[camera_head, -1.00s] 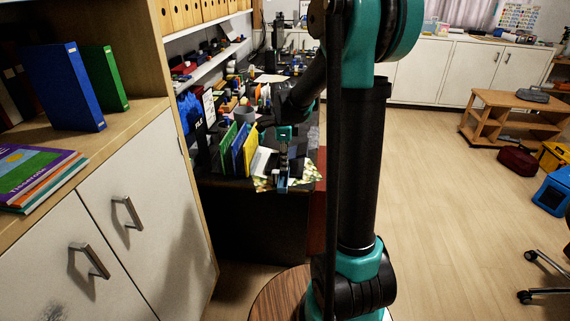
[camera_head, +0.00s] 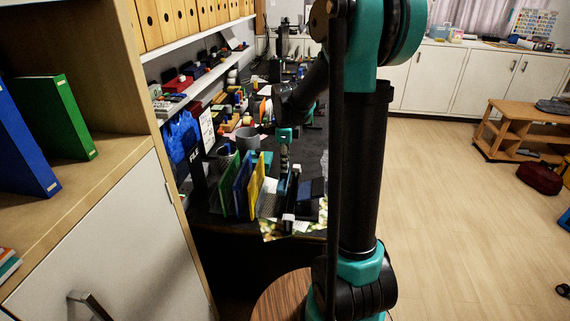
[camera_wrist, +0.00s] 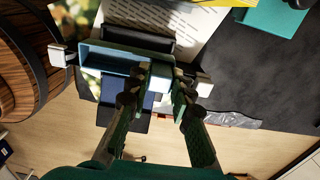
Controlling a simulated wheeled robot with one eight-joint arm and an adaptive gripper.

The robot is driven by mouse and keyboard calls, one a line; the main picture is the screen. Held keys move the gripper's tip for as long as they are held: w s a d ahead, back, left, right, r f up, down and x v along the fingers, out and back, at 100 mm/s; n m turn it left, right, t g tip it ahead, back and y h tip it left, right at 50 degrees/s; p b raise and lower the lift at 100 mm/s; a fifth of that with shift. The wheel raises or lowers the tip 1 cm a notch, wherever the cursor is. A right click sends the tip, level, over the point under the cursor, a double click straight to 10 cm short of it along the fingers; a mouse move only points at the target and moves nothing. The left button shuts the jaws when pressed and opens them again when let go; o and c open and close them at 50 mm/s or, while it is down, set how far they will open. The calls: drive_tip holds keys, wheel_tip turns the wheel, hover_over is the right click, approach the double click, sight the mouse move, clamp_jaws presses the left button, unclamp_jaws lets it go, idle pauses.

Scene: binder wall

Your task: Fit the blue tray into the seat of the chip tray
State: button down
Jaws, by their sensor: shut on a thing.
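My gripper (camera_wrist: 170,88) is shut on the near wall of the blue tray (camera_wrist: 108,57) in the wrist view. The tray is long, shallow and light blue, with its open side towards the camera. Pale blocks show close to both its ends. In the head view my gripper (camera_head: 285,164) points down over the dark desk, with the tray (camera_head: 281,187) below it. The fingers hide part of the tray. Dark pieces, one with a dark blue panel (camera_wrist: 138,103), lie by the tray; I cannot tell which is the chip tray or its seat, or whether they touch.
Upright green, blue and yellow binders (camera_head: 240,187) stand just left of my gripper. A patterned sheet (camera_head: 275,230) lies at the desk's front edge.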

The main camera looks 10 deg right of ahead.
sight(285, 176)
drive_tip(key=shift+f, duration=2.85)
drive_tip(key=shift+f, duration=1.5)
drive_tip(key=c, duration=1.3)
unclamp_jaws()
drive_tip(key=shift+o, duration=0.2)
wheel_tip(285, 176, up, 12)
drive_tip(key=shift+r, duration=0.1)
